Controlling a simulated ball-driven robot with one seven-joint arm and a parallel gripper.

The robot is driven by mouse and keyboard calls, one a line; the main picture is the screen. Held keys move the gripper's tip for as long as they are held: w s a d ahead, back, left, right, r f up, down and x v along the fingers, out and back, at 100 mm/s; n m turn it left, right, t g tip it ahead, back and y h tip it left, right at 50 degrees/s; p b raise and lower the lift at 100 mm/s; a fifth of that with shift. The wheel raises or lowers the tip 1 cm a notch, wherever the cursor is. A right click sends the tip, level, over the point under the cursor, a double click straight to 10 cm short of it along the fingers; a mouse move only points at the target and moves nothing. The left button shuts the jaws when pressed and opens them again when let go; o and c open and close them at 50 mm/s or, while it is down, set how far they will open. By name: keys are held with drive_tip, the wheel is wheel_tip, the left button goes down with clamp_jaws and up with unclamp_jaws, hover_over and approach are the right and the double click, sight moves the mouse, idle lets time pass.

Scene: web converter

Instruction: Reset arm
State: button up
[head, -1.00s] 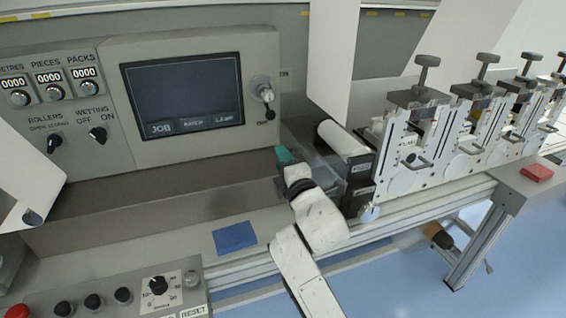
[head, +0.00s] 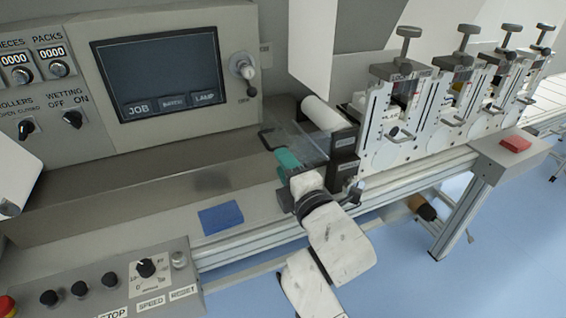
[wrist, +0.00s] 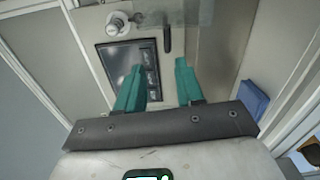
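My gripper (head: 287,158) has teal fingers and sits at the right end of the machine's long front ledge, beside a clear guard (head: 306,141) and left of the first print unit. In the wrist view my gripper (wrist: 159,64) has its two teal fingers spread apart with nothing between them. The screen of the control panel (wrist: 126,62) shows beyond the fingers. In the head view my white forearm reaches up from the bottom edge to the gripper.
The control panel screen (head: 158,78) stands at the left. Several print units (head: 388,117) line the right side. A blue pad (head: 221,217) lies on the front ledge, and a red pad (head: 515,143) lies on the right corner. A knob box (head: 107,284) is at the lower left.

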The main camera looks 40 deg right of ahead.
drive_tip(key=shift+f, duration=0.1)
idle(0.3)
drive_tip(key=s+f+m+g+y, duration=0.1)
drive_tip(key=s+f+m+g, duration=0.35)
drive_tip(key=f, duration=0.45)
drive_tip(key=s+f+m+g+y, duration=0.1)
drive_tip(key=s+f+m+g, duration=0.3)
drive_tip(key=f, duration=0.5)
drive_tip(key=s+a+f+m+g+y, duration=0.1)
drive_tip(key=s+f+m+g, duration=0.3)
drive_tip(key=s, duration=0.6)
drive_tip(key=s+a+f+m+g+y, duration=0.1)
drive_tip(key=s+a+f+m+g, duration=0.1)
drive_tip(key=s+f, duration=0.5)
drive_tip(key=s+m+g, duration=0.1)
drive_tip(key=s+g, duration=0.1)
drive_tip(key=s, duration=0.1)
drive_tip(key=shift+a+f+m+y, duration=0.25)
drive_tip(key=shift+a+m+y, duration=0.1)
drive_tip(key=shift+y, duration=0.05)
drive_tip(key=shift+w, duration=0.1)
